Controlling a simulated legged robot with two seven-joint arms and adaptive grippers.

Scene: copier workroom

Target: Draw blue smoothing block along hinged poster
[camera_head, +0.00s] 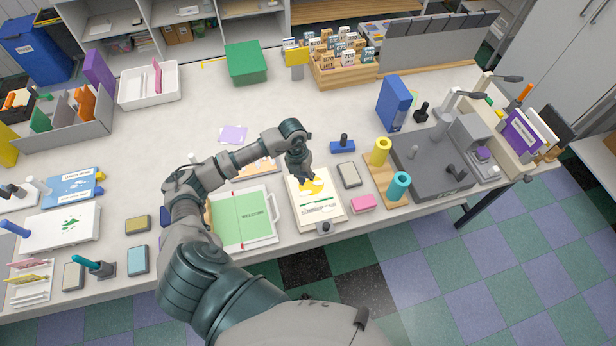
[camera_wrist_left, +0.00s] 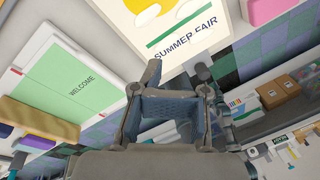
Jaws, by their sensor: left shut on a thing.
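The poster (camera_head: 322,211), white with yellow shapes and a green line, lies flat on the table. Its "SUMMER FAIR" text shows in the left wrist view (camera_wrist_left: 183,42). A blue block (camera_head: 342,147) with a black upright handle stands on the table beyond the poster, to the right. My left gripper (camera_head: 304,179) points down over the far part of the poster, left of the blue block and apart from it. My right gripper is not in view.
A green "WELCOME" board (camera_head: 243,218) lies left of the poster. A grey-topped pad (camera_head: 349,175) and a pink block (camera_head: 362,203) are to its right. A small black-handled piece (camera_head: 325,228) sits at its near edge. Yellow (camera_head: 380,151) and teal (camera_head: 398,185) cylinders stand further right.

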